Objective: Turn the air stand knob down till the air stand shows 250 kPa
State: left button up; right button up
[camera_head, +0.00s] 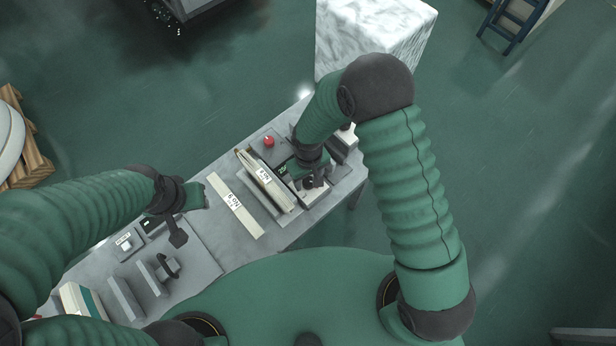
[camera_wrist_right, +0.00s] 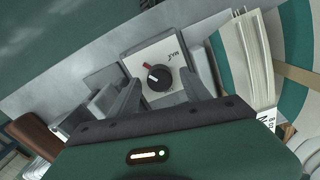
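On the grey table (camera_head: 222,258) lie a labelled pale strip (camera_head: 233,205) and a labelled stack of sheets (camera_head: 266,181), left of the right gripper. A red button (camera_head: 268,141) is behind the stack. A white marble-like block (camera_head: 372,32) stands beyond the table.

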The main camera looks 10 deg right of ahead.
aim_at(308, 181)
notch_tip(308, 181, up, 17)
jog(key=b, duration=0.1)
dwell(0.3)
jog(key=shift+f, duration=0.1)
jog(key=s+d+m+t, duration=0.2)
jog(key=s+d+m, duration=0.1)
jog(key=s+d, duration=0.6)
jog(key=shift+d+m+t, duration=0.3)
jog(key=shift+d+m, duration=0.1)
jog(key=shift+d, duration=0.6)
jog(key=shift+s+r, duration=0.1)
jog(key=shift+r, duration=0.1)
